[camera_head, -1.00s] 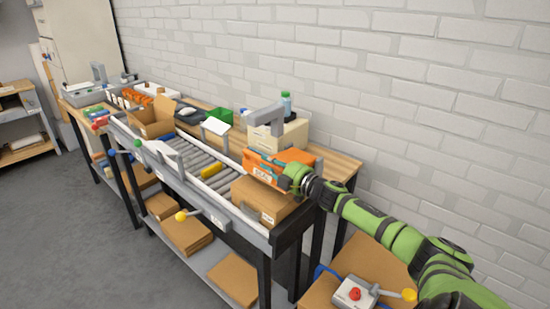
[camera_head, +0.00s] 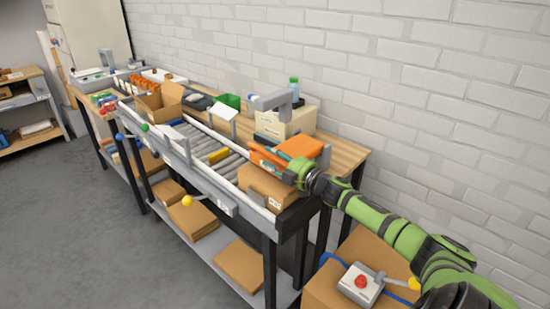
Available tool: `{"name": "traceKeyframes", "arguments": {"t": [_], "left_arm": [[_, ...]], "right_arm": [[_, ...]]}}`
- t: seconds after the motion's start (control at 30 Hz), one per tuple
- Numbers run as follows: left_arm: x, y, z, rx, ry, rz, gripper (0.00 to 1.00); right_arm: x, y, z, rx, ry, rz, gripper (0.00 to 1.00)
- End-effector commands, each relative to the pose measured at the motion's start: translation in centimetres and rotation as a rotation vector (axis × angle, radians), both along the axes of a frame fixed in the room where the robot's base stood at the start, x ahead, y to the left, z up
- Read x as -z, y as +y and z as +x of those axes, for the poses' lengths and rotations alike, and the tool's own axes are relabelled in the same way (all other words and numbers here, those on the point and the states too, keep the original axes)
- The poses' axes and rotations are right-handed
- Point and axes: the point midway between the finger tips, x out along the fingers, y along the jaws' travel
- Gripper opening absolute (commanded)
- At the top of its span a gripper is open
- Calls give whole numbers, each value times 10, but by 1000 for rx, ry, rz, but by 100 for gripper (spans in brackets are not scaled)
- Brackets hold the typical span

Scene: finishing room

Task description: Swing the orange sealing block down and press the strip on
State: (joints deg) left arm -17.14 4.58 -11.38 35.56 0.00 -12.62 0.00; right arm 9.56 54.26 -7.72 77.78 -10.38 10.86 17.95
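The orange sealing block (camera_head: 301,146) stands at the near end of the roller conveyor, above a closed brown carton (camera_head: 268,184). Its top face shows and it looks tilted. My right gripper (camera_head: 276,168) is at its near side, with the fingers against or just in front of its lower face. The fingers are small and partly merge with the block, so their opening and any grip are unclear. A sealing strip on the carton cannot be made out. My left gripper is out of view.
A grey arm-like post (camera_head: 273,100) and a cream box (camera_head: 286,122) stand behind the block. A yellow bar (camera_head: 218,156) lies on the rollers (camera_head: 200,148). An open carton (camera_head: 160,101) is farther left. A red-button box (camera_head: 361,283) sits at the lower right.

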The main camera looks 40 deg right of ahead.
Motion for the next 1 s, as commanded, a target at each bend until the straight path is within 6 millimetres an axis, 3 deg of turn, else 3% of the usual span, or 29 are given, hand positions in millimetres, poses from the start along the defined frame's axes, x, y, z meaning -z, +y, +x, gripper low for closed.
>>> {"name": "traceKeyframes", "arguments": {"t": [0.37,1.0], "left_arm": [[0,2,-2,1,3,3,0],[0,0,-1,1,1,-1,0]], "right_arm": [[1,0,-6,-3,1,-1,39],[3,-6,-89,-3,3,-1,39]]}}
